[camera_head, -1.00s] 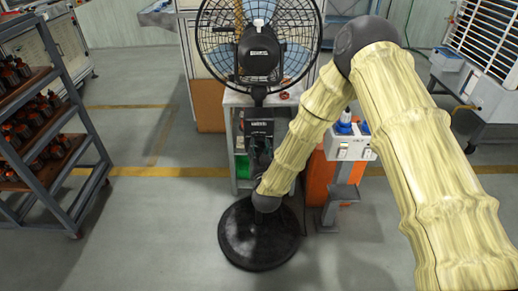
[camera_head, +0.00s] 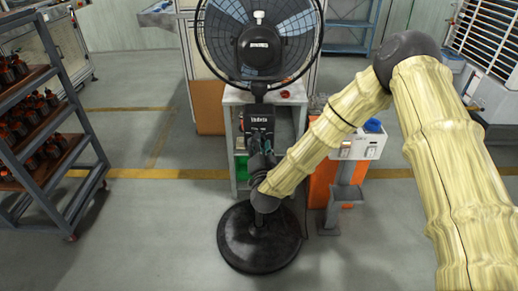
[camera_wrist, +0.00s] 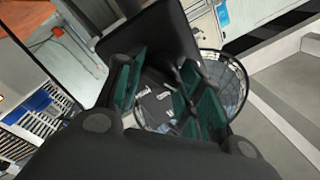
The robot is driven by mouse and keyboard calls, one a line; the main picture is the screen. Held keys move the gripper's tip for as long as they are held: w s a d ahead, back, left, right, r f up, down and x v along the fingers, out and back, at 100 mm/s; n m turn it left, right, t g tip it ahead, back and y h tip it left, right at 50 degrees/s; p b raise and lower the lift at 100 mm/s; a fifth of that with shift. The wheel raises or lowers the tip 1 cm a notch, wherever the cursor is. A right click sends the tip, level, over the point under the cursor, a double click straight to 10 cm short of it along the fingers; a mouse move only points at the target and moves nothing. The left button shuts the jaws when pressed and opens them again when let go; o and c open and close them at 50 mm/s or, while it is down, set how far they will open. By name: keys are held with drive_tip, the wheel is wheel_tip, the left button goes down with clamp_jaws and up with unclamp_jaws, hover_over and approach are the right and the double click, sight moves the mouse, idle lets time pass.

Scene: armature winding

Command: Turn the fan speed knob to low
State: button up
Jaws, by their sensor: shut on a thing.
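A black standing fan has its caged head (camera_head: 259,45) at the top, a control box (camera_head: 259,122) below it and a round base (camera_head: 259,238) on the floor. My gripper (camera_head: 261,152) is at the front of the control box, low on its face. In the wrist view, the green-padded fingers (camera_wrist: 162,92) stand on either side of the dark control panel, with the fan cage (camera_wrist: 238,85) behind. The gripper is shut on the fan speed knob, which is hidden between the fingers. Its setting cannot be read.
A rack (camera_head: 70,130) of orange-black parts stands at the left. A workbench (camera_head: 232,98) is behind the fan. A grey stand with a white box (camera_head: 365,142) is close to the right of my forearm. The floor at left of the fan is clear.

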drive_tip(key=shift+d+f+m, duration=0.1)
drive_tip(key=shift+f+m, duration=0.1)
drive_tip(key=shift+m, duration=0.4)
drive_tip(key=o, duration=1)
drive_tip(key=shift+r, duration=0.1)
drive_tip(key=s, duration=1.2)
drive_tip(key=shift+d+f, duration=0.4)
